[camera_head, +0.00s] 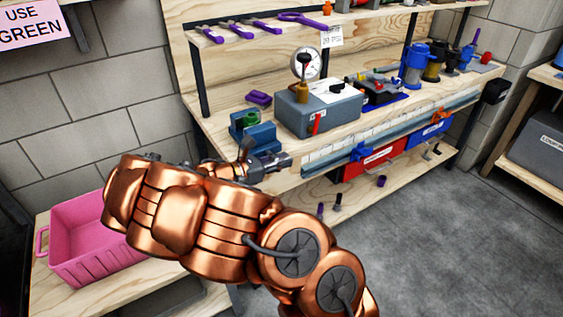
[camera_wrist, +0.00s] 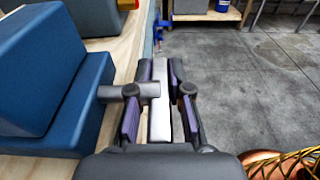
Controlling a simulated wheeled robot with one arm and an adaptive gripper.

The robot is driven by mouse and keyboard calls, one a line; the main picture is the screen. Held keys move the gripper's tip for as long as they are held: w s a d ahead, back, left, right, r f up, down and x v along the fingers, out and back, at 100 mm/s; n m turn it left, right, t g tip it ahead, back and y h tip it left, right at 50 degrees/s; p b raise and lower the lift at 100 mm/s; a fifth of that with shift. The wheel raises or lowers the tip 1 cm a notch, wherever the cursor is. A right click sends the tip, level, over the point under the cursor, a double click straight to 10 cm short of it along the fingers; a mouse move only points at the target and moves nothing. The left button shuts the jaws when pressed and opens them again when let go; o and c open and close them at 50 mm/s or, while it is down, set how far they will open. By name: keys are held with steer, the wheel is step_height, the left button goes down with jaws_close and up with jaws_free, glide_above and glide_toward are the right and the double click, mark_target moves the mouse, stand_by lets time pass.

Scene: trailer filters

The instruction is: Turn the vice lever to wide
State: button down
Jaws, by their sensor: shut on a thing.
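The blue vice (camera_head: 262,138) stands at the front left edge of the workbench, with a green round thing on it. In the wrist view its blue body (camera_wrist: 50,80) fills the left side. A short grey rod reaches out from the vice to the grey lever (camera_wrist: 159,112). My gripper (camera_wrist: 161,72) has its two purple-padded fingers on either side of the lever and is shut on it. The lever points away from the wrist between the fingers. In the head view my copper arm hides much of the gripper and lever.
A grey box with a gauge and red lever (camera_head: 325,110) stands right of the vice. A small purple block (camera_head: 259,97) lies behind it. A pink crate (camera_head: 85,240) sits lower left. Red (camera_head: 374,161) and blue bins hang under the bench edge. Open floor lies to the right.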

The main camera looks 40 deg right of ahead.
stand_by(0.5)
steer(key=c, duration=1.1)
jaws_free()
steer(key=a, duration=0.4)
steer(key=a+r, duration=0.1)
steer(key=a, duration=0.3)
steer(key=w+a, duration=0.1)
steer(key=a, duration=0.3)
steer(key=shift+r, duration=0.25)
